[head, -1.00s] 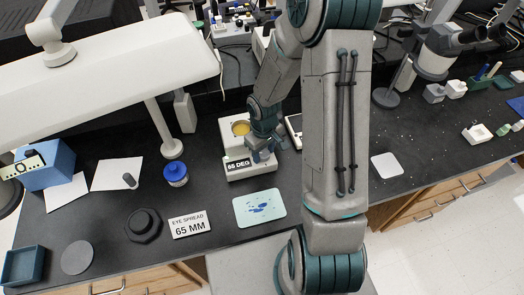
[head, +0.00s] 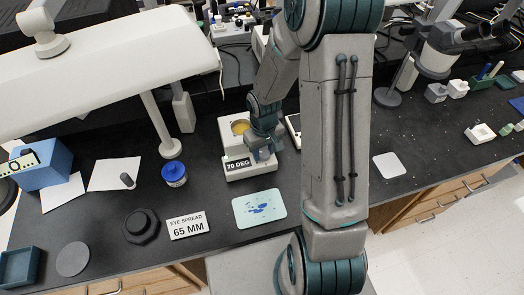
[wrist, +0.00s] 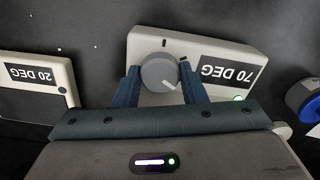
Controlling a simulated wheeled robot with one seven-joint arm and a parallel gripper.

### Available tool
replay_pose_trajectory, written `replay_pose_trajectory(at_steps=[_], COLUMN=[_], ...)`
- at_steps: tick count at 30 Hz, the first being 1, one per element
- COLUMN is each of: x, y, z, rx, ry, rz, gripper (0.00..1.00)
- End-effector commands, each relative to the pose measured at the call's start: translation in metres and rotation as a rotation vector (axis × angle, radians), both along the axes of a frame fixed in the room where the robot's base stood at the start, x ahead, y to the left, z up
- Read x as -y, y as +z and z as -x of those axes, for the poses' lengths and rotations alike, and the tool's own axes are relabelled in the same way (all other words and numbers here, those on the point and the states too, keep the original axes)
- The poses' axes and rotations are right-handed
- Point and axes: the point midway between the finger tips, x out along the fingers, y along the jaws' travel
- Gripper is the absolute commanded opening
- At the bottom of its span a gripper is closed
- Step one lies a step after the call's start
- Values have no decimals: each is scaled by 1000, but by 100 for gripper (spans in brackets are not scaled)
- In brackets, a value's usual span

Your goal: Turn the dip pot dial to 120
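The dip pot (head: 236,172) is a pale box on the bench with a round yellow well on top, and its front label reads 70 DEG. In the wrist view, the pot (wrist: 215,50) shows its round grey dial (wrist: 157,72) with a white pointer line, beside the upside-down 70 DEG label. A dark tick shows on the face above the dial. In the head view my gripper (head: 262,152) covers the dial at the pot's right front.
A second box (wrist: 38,85) labelled 20 DEG stands left of the pot in the wrist view. A blue-lidded jar (head: 174,173), an EYE SPREAD 65 MM sign (head: 188,226) and a light blue mat (head: 260,208) lie around the pot in the head view.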

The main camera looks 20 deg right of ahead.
Motion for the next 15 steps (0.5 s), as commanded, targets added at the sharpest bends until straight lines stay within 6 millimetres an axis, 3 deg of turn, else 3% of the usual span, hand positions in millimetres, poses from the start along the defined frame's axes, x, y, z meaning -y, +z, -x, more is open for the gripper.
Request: replay_pose_trajectory(at_steps=[11,15], x=[0,0], y=[2,15], z=[0,-1], rx=[1,3], ry=[0,-1], rz=[0,0], gripper=[46,46])
